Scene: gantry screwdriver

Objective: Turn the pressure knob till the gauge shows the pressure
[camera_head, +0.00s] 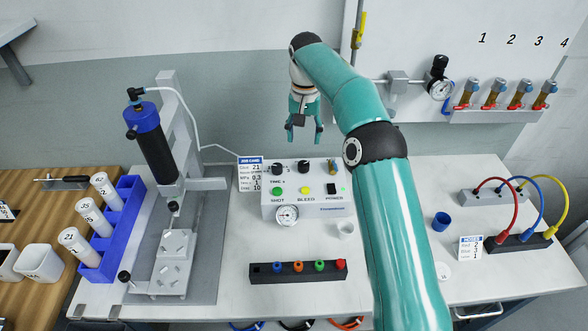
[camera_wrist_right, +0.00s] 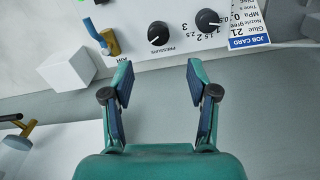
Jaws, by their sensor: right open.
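The control box (camera_head: 335,207) stands on the bench with its gauge (camera_head: 287,215) on the front; the needle is too small to read. The black pressure knob (camera_head: 303,166) is on the upper face, right of a similar time knob (camera_head: 278,169). In the right wrist view, which is inverted, the pressure knob (camera_wrist_right: 158,34) lies just beyond and between the fingertips. My right gripper (camera_head: 304,138) is open and empty, above and behind the box, its fingers (camera_wrist_right: 158,70) apart from the knob. My left gripper is out of view.
A job card (camera_head: 250,174) stands left of the box; its MPa line is not clearly legible. A dispenser stand (camera_head: 170,130) is to the left.

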